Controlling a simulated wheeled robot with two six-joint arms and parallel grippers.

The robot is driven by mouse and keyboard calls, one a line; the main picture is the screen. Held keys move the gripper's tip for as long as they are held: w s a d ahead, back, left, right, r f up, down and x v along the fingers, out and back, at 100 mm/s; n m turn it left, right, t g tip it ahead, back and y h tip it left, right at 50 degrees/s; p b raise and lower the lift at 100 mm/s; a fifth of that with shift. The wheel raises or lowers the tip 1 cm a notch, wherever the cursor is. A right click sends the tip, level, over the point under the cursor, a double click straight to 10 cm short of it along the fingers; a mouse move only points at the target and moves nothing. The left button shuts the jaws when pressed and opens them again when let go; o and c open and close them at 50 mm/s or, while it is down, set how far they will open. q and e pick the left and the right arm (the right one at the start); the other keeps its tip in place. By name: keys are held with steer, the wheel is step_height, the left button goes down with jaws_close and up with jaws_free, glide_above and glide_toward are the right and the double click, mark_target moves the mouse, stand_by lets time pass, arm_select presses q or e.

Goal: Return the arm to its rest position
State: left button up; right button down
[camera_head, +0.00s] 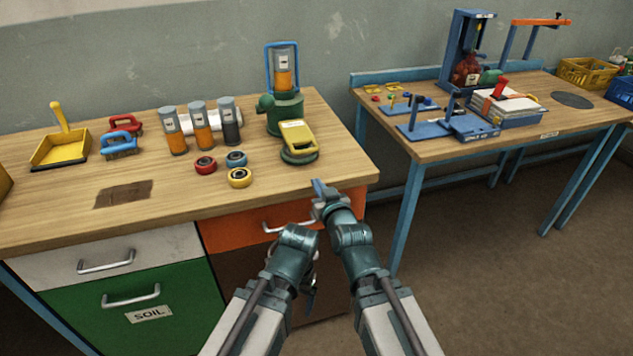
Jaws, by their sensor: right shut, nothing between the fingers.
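My right arm reaches up from the bottom of the head view. Its gripper (320,188) is at the front right edge of the wooden workbench (60,215), above the orange drawer (265,222). The right gripper is shut with nothing held. My left arm is beside it, folded close to the right arm.
A second table (450,150) with blue fixtures stands right. Floor (500,280) is clear at lower right.

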steer(key=s+d+f+m+g+h, duration=0.1)
steer(key=s+d+f+g, duration=0.25)
steer(key=f, duration=0.35)
steer(key=s+d+f+g+h, duration=0.2)
steer(key=d+f+g, duration=0.2)
steer(key=d+f, duration=0.15)
steer(key=s+d+f+m+g+h, duration=0.1)
steer(key=s+d+f+g, duration=0.25)
steer(key=s, duration=0.25)
steer(key=s+d+f+m+g+h, duration=0.1)
steer(key=s+d+f+m+g, duration=0.1)
steer(key=s+d+f+g, duration=0.25)
steer(key=s+a+r+n, duration=0.2)
steer(key=s+a+n, duration=0.2)
steer(key=s+a, duration=0.5)
arm_select(q)
step_height(320, 180, up, 15)
steer(key=p, duration=1.5)
steer(key=shift+s, duration=0.45)
arm_select(e)
step_height(320, 180, up, 16)
steer(key=w+a, duration=0.1)
steer(key=w, duration=0.1)
steer(key=shift+a+f+h, duration=0.25)
steer(key=shift+a+h, duration=0.15)
